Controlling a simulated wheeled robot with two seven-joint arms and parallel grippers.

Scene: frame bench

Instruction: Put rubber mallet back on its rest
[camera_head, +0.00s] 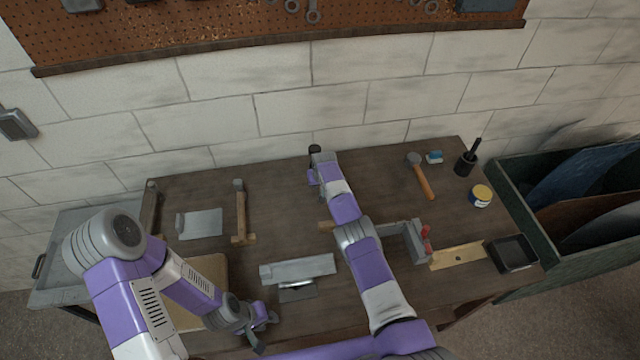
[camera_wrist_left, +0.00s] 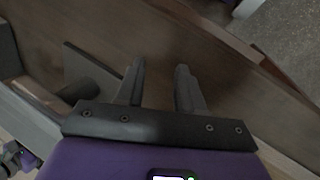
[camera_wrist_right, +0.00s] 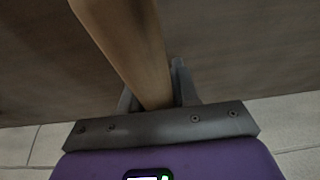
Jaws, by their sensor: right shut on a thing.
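My right gripper (camera_wrist_right: 153,80) is shut on a round wooden handle (camera_wrist_right: 125,45), which I take to be the rubber mallet's; its head is not in the right wrist view. In the head view this gripper (camera_head: 313,178) is at the back middle of the bench, largely hidden by my right arm. A small dark piece (camera_head: 315,150) shows just beyond it; I cannot tell whether it is the mallet's head. I cannot pick out the mallet's rest for certain. My left gripper (camera_wrist_left: 160,78) is open and empty near the bench's front edge; it also shows in the head view (camera_head: 262,333).
A grey vise-like tool (camera_head: 408,240), a wooden strip (camera_head: 457,257) and a black tray (camera_head: 512,254) lie front right. Metal plates (camera_head: 298,268) lie in front.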

